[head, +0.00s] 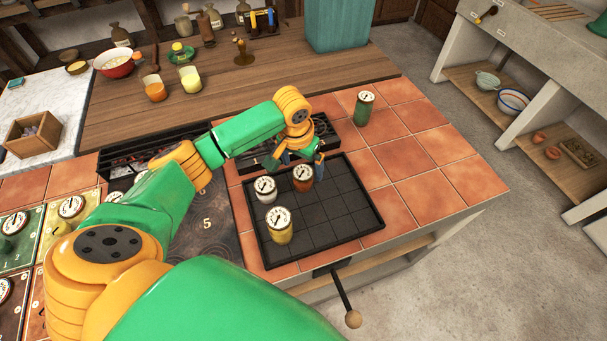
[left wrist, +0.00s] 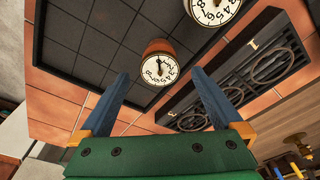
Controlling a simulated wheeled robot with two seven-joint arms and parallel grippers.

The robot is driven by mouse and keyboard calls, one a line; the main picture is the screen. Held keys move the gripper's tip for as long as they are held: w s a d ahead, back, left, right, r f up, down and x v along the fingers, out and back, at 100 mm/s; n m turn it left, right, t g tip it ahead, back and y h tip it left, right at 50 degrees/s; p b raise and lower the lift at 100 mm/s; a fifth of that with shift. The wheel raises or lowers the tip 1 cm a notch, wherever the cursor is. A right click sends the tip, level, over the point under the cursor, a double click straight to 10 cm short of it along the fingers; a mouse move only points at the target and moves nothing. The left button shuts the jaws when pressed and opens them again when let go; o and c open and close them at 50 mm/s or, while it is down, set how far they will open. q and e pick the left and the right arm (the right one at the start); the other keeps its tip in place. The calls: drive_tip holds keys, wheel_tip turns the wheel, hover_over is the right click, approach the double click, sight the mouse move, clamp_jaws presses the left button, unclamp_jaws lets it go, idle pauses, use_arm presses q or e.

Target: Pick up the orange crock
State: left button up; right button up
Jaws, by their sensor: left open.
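The orange crock (head: 303,180), with a white dial on its lid, stands upright on the dark gridded tray (head: 345,232), near the tray's back edge. It also shows in the left wrist view (left wrist: 158,48). My left gripper (head: 302,158) is open and empty, just behind and above the orange crock. In the left wrist view its blue fingers (left wrist: 160,74) lie to either side of the crock's dial, with gaps on both sides. I cannot tell how far the fingers are from it in depth. My right gripper is not in view.
A white crock (head: 265,190) and a yellow crock (head: 280,228) stand on the tray, left of and nearer than the orange one. A green crock (head: 364,108) stands on the tiles behind. A black grate (head: 262,158) lies behind the tray. The tray's right side is bare.

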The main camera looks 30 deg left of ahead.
sight(303, 172)
use_arm(q)
wheel_tip(303, 172, down, 4)
drive_tip(key=shift+w+r, duration=0.1)
drive_tip(key=shift+r, duration=0.15)
drive_tip(key=shift+w+a+f, duration=0.1)
drive_tip(key=shift+w+f, duration=0.05)
drive_tip(key=shift+w, duration=0.1)
drive_tip(key=shift+s, duration=0.2)
drive_tip(key=c, duration=1.1)
drive_tip(key=shift+w, duration=0.1)
clamp_jaws()
drive_tip(key=shift+r, duration=0.25)
